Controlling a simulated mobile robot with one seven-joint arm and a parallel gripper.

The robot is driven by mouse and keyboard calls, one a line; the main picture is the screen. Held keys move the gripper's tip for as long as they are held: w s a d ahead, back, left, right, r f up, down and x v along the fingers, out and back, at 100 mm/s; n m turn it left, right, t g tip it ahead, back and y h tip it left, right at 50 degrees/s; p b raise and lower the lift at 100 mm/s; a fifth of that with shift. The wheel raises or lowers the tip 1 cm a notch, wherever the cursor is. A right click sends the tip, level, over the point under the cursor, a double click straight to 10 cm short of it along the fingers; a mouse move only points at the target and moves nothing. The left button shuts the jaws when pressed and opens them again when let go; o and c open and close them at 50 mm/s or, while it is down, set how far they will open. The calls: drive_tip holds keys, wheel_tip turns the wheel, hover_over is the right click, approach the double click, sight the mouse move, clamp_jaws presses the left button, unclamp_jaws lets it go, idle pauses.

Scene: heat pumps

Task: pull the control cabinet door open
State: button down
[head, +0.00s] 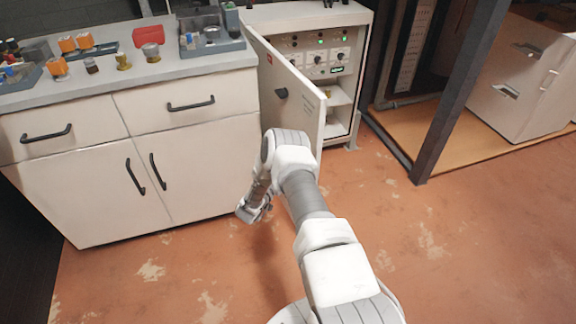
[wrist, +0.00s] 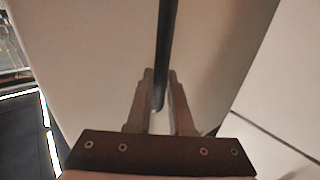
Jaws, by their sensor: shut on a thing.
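The control cabinet (head: 360,28) stands at the back, its door (head: 309,118) swung partly open toward the left. I cannot tell for certain which part the bar belongs to.
A white drawer unit (head: 195,136) stands to the left of the door, with small parts and trays on top. A dark post (head: 455,95) and a pale cabinet (head: 525,80) are at the right. The reddish floor (head: 450,240) in front is clear.

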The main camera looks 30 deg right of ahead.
drive_tip(key=shift+w+a+r, duration=0.1)
drive_tip(key=shift+w+r, duration=0.1)
drive_tip(key=shift+w, duration=0.1)
drive_tip(key=c, duration=0.8)
unclamp_jaws()
drive_tip(key=shift+f, duration=0.1)
drive_tip(key=shift+s, duration=0.1)
drive_tip(key=shift+f, duration=0.1)
drive_tip(key=p+v, duration=0.4)
drive_tip(key=v, duration=1.3)
drive_tip(key=shift+a, duration=0.15)
drive_tip(key=shift+s, duration=0.1)
